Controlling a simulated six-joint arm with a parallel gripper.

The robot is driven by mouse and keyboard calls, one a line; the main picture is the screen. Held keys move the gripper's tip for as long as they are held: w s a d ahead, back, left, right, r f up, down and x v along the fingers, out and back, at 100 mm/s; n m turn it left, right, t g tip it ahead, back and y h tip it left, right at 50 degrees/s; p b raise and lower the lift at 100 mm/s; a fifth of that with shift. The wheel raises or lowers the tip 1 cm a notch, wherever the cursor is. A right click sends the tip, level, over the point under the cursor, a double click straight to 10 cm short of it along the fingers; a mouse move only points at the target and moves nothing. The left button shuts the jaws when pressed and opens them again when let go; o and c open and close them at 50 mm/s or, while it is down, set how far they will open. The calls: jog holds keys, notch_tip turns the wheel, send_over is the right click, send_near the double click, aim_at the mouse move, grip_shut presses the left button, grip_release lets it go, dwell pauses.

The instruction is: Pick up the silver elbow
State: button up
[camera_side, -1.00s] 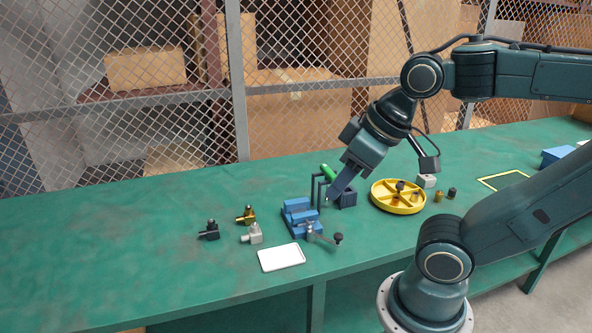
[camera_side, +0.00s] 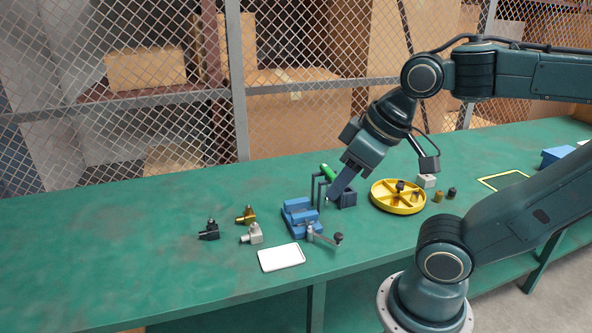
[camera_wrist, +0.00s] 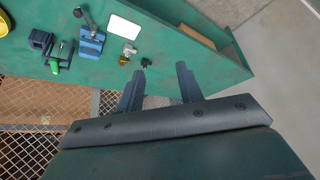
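The silver elbow (camera_side: 253,234) lies on the green bench, left of the blue vise and just behind the white tray. It also shows in the wrist view (camera_wrist: 130,49). A brass elbow (camera_side: 246,215) lies behind it and a black elbow (camera_side: 210,231) to its left; the wrist view shows the brass one (camera_wrist: 124,60) and the black one (camera_wrist: 146,62) too. My gripper (camera_wrist: 160,72) has its two fingers well apart with nothing between them. In the side view my gripper (camera_side: 334,194) is above the bench, to the right of the silver elbow and clear of it.
The blue vise (camera_side: 302,217) with its handle stands between the elbows and my gripper. A white tray (camera_side: 281,257) lies at the front. A dark blue rack (camera_side: 347,199) with a green tool and a yellow divided dish (camera_side: 398,208) are right. The bench's left is clear.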

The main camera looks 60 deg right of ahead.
jog(key=shift+o, duration=0.2)
jog(key=o, duration=0.8)
jog(key=shift+o, duration=0.2)
jog(key=shift+w, duration=0.1)
jog(key=w+d+f+n+g, duration=0.2)
jog(key=w+d+n, duration=0.25)
jog(key=w, duration=0.65)
jog(key=w+d+f+n+g, duration=0.15)
jog(key=w+d+n, duration=0.3)
jog(key=w, duration=0.55)
jog(key=w+d+f+n+g, duration=0.1)
jog(key=w+d+f+n, duration=0.3)
jog(key=f, duration=0.6)
jog(key=w+d+f+n+g, duration=0.1)
jog(key=w+d+f+n, duration=0.4)
jog(key=f, duration=0.6)
jog(key=w+d, duration=0.1)
jog(key=w, duration=0.1)
jog(key=shift+w+d, duration=0.35)
